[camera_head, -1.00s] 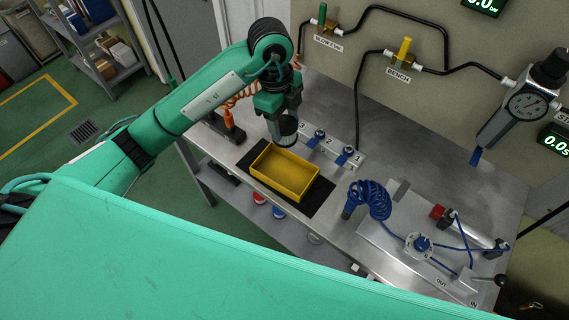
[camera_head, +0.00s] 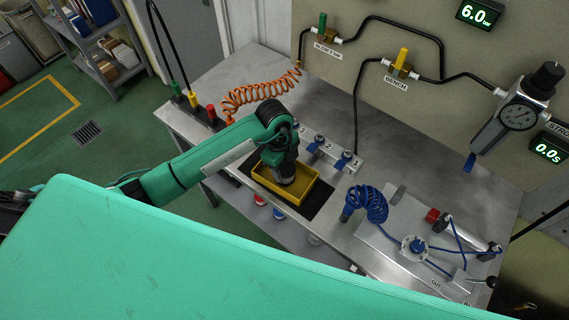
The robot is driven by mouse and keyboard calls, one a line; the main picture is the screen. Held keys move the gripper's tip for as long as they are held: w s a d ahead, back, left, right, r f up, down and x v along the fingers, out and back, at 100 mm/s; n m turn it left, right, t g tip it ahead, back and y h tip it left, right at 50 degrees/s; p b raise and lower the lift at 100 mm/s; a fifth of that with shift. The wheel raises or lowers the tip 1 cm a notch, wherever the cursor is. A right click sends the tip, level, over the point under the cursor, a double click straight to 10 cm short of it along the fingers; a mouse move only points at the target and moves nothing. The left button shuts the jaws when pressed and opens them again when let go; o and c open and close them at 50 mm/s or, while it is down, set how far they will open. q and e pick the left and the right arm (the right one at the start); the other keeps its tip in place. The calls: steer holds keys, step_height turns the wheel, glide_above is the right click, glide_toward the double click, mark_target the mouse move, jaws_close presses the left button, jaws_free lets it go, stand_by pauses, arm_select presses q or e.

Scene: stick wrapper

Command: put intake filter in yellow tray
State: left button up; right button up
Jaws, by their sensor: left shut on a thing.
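The yellow tray (camera_head: 312,193) sits on a black mat on the metal bench. My left gripper (camera_head: 284,172) reaches down over the tray from the left and is shut on the intake filter, a dark, short cylinder. The gripper covers most of the filter, and its lower end is low within the tray's outline. I cannot tell whether it touches the tray floor. My right gripper is not in view.
Blue valves stand on a manifold (camera_head: 327,150) just behind the tray. A blue coiled hose (camera_head: 369,203) stands to its right, and an orange coiled hose (camera_head: 262,92) lies behind my arm. The bench (camera_head: 325,105) is clear at the back.

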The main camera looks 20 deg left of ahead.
arm_select(q)
steer(key=shift+f, duration=0.25)
steer(key=o, duration=0.7)
steer(key=shift+r, duration=0.15)
steer(key=shift+w+r, duration=0.1)
steer(key=shift+r, duration=0.2)
step_height(320, 180, up, 11)
steer(key=a+b, duration=0.1)
steer(key=b, duration=0.2)
steer(key=shift+w+a+b, duration=0.15)
steer(key=shift+a+b, duration=0.2)
steer(key=shift+b, duration=0.05)
